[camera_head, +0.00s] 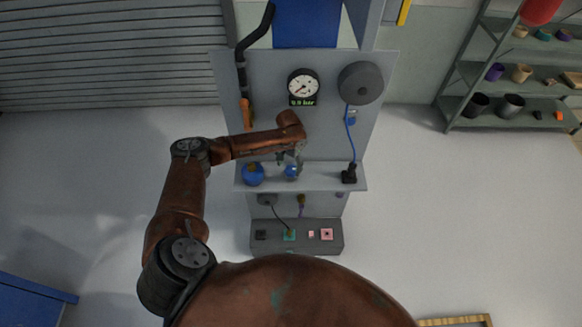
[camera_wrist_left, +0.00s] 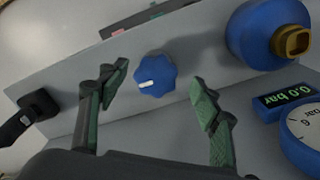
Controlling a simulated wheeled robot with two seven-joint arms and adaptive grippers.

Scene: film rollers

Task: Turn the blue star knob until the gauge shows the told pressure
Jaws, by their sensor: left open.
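The blue star knob (camera_head: 291,172) sits on the grey panel's ledge; in the left wrist view the knob (camera_wrist_left: 155,74) shows lobed sides and a white pointer mark on its face. My left gripper (camera_head: 289,160) is open. In the wrist view its green-padded fingers (camera_wrist_left: 161,90) stand on either side of the knob with gaps, not visibly touching it. The white dial gauge (camera_head: 303,86) is on the panel behind; its needle points lower left. Its green digital readout (camera_wrist_left: 288,97) appears upside down in the wrist view and reads 0.0 bar. My right gripper is not in view.
A blue round body (camera_wrist_left: 262,30) with a brass fitting is beside the knob. A black connector (camera_head: 349,175) with a blue hose is at the ledge's right end. A grey reel (camera_head: 360,83) is right of the gauge. A control box (camera_head: 297,249) is below the ledge.

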